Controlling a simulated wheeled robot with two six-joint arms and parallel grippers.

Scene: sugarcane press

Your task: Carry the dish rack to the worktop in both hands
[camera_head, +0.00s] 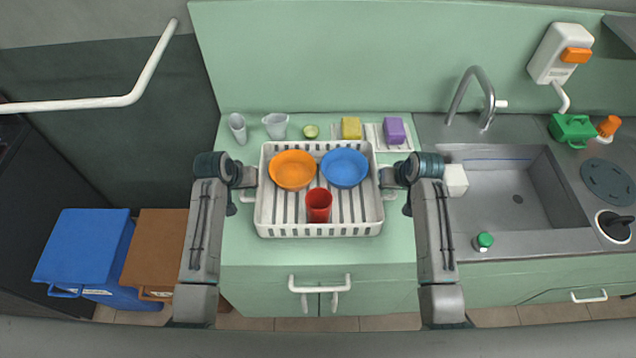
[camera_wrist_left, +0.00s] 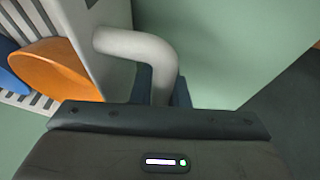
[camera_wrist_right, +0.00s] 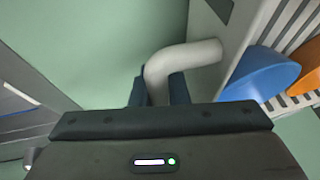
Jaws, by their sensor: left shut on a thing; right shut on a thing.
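The white dish rack (camera_head: 320,230) is over the green worktop (camera_head: 290,262) in the head view; whether it touches the surface I cannot tell. It holds an orange bowl (camera_head: 292,170), a blue bowl (camera_head: 344,167) and a red cup (camera_head: 318,205). My left gripper (camera_head: 246,177) is shut on the rack's left handle, a bent white bar in the left wrist view (camera_wrist_left: 140,48). My right gripper (camera_head: 388,177) is shut on the right handle, which shows in the right wrist view (camera_wrist_right: 185,60). The rack looks about level.
Behind the rack are two pale cups (camera_head: 275,125), a small green round thing (camera_head: 311,131), a yellow sponge (camera_head: 351,128) and a purple sponge (camera_head: 394,130). A white block (camera_head: 455,180) is by the sink (camera_head: 500,185) at right. Blue (camera_head: 85,245) and brown (camera_head: 152,245) bins stand at left.

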